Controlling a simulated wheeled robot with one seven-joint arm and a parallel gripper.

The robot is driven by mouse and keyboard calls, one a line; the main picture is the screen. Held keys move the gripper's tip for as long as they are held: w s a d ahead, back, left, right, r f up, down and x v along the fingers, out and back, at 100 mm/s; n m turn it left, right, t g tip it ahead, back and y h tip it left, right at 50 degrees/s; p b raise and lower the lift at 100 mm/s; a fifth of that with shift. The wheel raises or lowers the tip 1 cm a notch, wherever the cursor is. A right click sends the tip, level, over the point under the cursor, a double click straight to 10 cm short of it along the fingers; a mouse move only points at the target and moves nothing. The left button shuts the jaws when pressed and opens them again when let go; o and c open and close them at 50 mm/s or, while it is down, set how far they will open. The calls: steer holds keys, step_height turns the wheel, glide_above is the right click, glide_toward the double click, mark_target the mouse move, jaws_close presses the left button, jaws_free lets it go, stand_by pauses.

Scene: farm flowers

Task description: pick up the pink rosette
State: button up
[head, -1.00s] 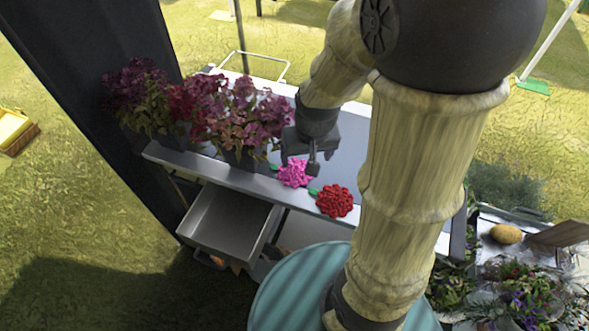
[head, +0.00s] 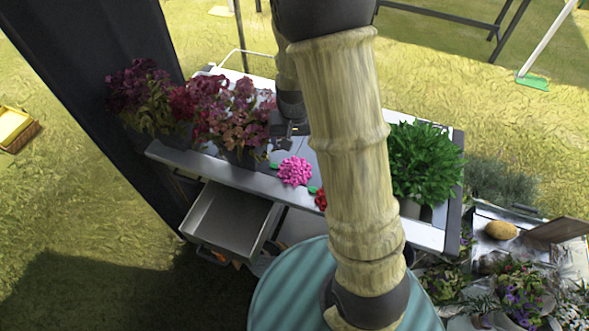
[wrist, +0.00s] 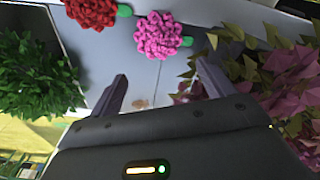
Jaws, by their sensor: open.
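The pink rosette (head: 295,171) lies on the grey table top (head: 243,178) near its front edge. In the wrist view the rosette (wrist: 158,36) shows ahead of the fingertips, slightly left of their middle, with a green leaf at its right. My gripper (wrist: 158,86) is open, with nothing between its fingers. In the head view my gripper (head: 284,141) is behind the rosette, apart from it and partly hidden by my arm. The red rosette (wrist: 92,10) lies beside the pink one; in the head view it (head: 320,200) is mostly hidden by my arm.
Potted purple-pink flowers (head: 235,115) stand left of the gripper, close to its right finger in the wrist view. A leafy green plant (head: 425,160) stands on the table's right. An open drawer (head: 230,220) juts out below the table's front edge.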

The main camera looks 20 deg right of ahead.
steer(key=p, duration=0.1)
glide_toward(295, 166)
steer(key=f, duration=0.5)
steer(key=shift+w+a, duration=0.1)
steer(key=shift+w, duration=0.25)
steer(key=shift+w+d+f+p, duration=0.15)
steer(key=shift+f+p, duration=0.3)
steer(key=shift+f, duration=0.85)
steer(key=shift+w+d+f+p, duration=0.15)
steer(key=shift+f+p, duration=0.3)
steer(key=shift+f, duration=0.8)
steer(key=shift+a, duration=0.1)
steer(key=shift+c, duration=0.4)
steer(key=c, duration=1)
